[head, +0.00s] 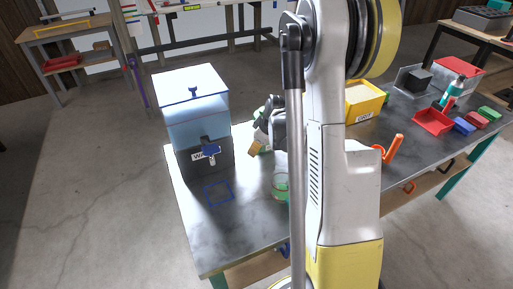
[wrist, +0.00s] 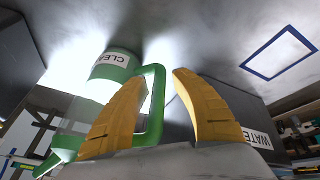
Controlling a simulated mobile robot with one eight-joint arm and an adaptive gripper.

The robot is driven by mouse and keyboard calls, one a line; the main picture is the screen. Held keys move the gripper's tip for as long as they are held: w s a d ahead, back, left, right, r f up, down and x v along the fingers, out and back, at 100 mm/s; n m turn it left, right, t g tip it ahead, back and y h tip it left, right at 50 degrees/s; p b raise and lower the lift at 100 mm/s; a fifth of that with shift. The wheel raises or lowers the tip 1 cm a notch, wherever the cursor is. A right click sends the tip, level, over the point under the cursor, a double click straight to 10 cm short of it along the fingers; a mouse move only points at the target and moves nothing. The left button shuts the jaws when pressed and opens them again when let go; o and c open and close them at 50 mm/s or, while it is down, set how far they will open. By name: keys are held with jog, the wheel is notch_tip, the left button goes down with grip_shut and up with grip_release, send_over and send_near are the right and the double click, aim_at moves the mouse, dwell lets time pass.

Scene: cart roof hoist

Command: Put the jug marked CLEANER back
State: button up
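The jug marked CLEANER (wrist: 108,75) is green and white with a green loop handle (wrist: 156,105) and a green spout. Its label is partly cut off in the wrist view. In the head view the green part of the jug (head: 281,187) shows on the bench, partly hidden behind my arm. My gripper (wrist: 160,82) is open, its two yellow fingers on either side of the handle's bar, with a gap at the right finger. My gripper (head: 255,149) also shows low over the bench. A blue square outline (head: 218,193) is marked on the bare bench top, left of the jug.
A tank marked WATER (head: 198,120) with a clear upper part stands behind the blue outline. A yellow bin (head: 364,101), an orange-handled item (head: 393,148), a red tray (head: 433,121) and small coloured blocks lie right of my arm. The bench's front left is clear.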

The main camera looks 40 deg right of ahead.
jog(key=p+v, duration=0.4)
jog(key=v, duration=0.7)
jog(key=s+a+r+m, duration=0.2)
jog(key=s+a+r, duration=0.1)
jog(key=a+r, duration=0.85)
jog(key=s+a+r+m+t, duration=0.2)
jog(key=s+a, duration=0.8)
jog(key=a, duration=0.3)
jog(key=shift+s+a, duration=0.3)
jog(key=shift+a, duration=0.1)
jog(key=shift+r, duration=0.1)
